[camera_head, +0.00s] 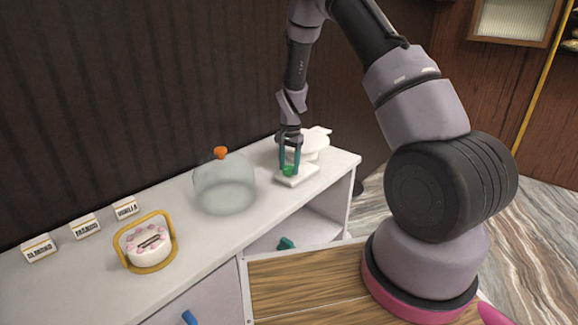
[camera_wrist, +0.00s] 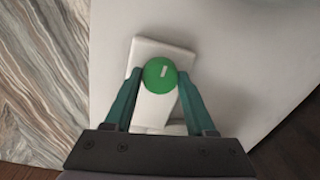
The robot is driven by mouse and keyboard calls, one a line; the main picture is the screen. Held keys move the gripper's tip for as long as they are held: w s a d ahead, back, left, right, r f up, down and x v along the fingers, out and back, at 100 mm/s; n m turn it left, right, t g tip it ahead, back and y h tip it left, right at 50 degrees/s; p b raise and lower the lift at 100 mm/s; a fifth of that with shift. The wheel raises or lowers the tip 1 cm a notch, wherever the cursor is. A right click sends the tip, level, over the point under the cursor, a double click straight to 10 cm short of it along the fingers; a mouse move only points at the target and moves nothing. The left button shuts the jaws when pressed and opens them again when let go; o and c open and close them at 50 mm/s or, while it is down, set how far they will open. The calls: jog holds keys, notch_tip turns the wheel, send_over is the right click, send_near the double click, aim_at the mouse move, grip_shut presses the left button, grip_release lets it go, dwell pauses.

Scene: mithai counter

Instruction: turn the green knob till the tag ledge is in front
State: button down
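The round green knob (camera_head: 289,171) sits on a flat white block on the counter. In the wrist view the knob (camera_wrist: 160,75) has a short white mark on its top. My gripper (camera_head: 290,169) points down at the knob. Its teal fingers stand on both sides of the knob in the wrist view (camera_wrist: 160,73), very close to it. I cannot tell whether they press on it. A white stand (camera_head: 309,146) with a flat top is behind the block, partly hidden by my gripper. A flat white piece juts from its top at the far right; I cannot tell if it is the tag ledge.
A glass dome (camera_head: 224,187) with an orange handle stands left of the knob. Small cards marked almond (camera_head: 39,248), mango (camera_head: 86,226) and vanilla (camera_head: 126,208) line the back. A pink-and-white cake-like box (camera_head: 149,249) with a yellow hoop is in front. The counter's right end (camera_head: 335,172) is bare.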

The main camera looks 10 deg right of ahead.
jog(key=shift+n, duration=0.3)
jog(key=n, duration=0.3)
jog(key=shift+n, duration=0.3)
jog(key=n, duration=0.4)
jog(key=shift+d, duration=0.1)
jog(key=n, duration=0.9)
jog(key=shift+w+n, duration=0.1)
jog(key=shift+n, duration=0.2)
jog(key=shift+c, duration=1.1)
grip_release()
